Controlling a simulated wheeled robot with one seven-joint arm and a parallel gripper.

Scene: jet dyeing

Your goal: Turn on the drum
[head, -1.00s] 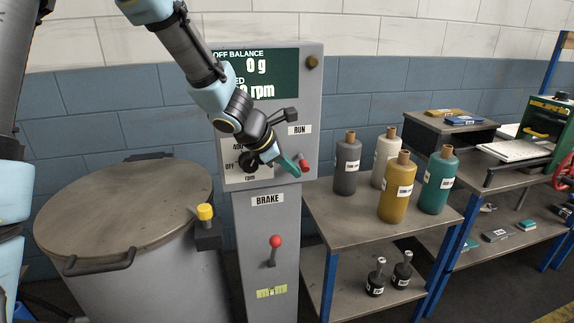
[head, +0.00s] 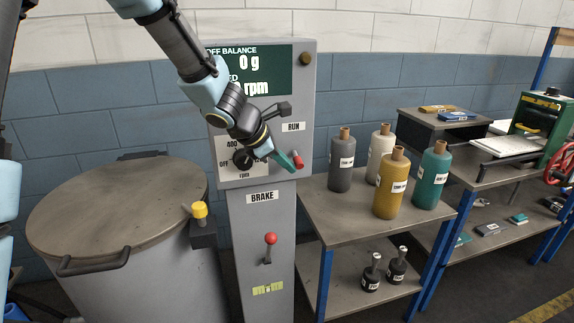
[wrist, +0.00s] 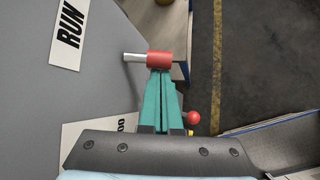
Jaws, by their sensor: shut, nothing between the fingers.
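The grey control panel (head: 305,110) carries a RUN label (head: 293,127) with a red-capped switch (head: 298,161) below it. The wrist view shows the switch's red cap (wrist: 159,60) and silver stem, which sticks out from the panel. My gripper (head: 292,163) is shut and empty, its green fingertips (wrist: 159,74) right at the red cap; they look to touch it, but I cannot be sure. The black rpm knob (head: 242,158) is partly behind my arm. The display (head: 280,68) reads 0 g; the rpm number is partly hidden. The lidded drum (head: 120,210) stands at left.
A red-knobbed BRAKE lever (head: 270,239) is lower on the panel. A yellow knob (head: 199,210) sits beside the drum. A table (head: 330,205) with several bottles stands close to the panel's right. A bench with a green machine (head: 545,115) is farther right.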

